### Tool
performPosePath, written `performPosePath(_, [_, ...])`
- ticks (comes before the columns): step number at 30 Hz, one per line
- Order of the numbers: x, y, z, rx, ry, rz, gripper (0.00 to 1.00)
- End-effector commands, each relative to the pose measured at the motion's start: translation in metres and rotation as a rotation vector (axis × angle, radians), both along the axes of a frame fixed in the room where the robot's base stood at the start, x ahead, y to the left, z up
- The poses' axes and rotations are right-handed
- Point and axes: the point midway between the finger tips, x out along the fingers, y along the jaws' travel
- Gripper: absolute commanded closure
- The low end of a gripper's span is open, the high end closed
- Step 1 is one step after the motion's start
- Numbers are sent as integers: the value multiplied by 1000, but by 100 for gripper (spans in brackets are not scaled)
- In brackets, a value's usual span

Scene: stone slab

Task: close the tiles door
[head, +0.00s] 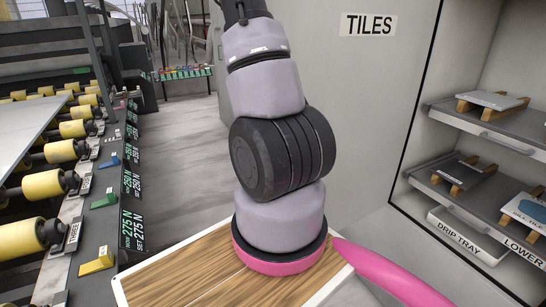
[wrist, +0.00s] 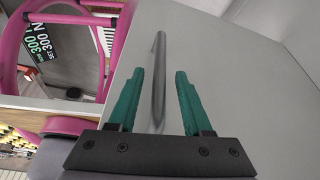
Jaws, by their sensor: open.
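The tiles door (head: 385,95) is a plain grey panel with a black "TILES" label (head: 368,25) near its top. It stands open, with the shelved cabinet interior showing to its right past a black edge. In the wrist view the grey door face (wrist: 225,70) fills the middle and right. A grey bar handle (wrist: 159,60) stands out from it. My gripper (wrist: 160,74) has two green fingers, open, one on each side of the bar. I see gaps between the bar and both fingers. In the head view my arm rises past the door and the gripper is out of frame.
Cabinet shelves (head: 490,125) hold flat pieces on wooden blocks, above a drip tray (head: 465,238). A roller conveyor (head: 50,185) with yellow rollers runs along the left. Grey floor (head: 188,125) lies clear between conveyor and door. A pink frame (wrist: 104,60) is at left in the wrist view.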

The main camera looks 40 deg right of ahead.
Motion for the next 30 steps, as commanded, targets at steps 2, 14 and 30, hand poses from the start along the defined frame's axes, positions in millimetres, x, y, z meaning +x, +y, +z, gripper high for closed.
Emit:
performPosePath(2, [-3, 0, -5, 2, 2, -1, 50])
performPosePath(14, [-4, 0, -8, 0, 0, 1, 77])
performPosePath(30, [-3, 0, -8, 0, 0, 1, 100])
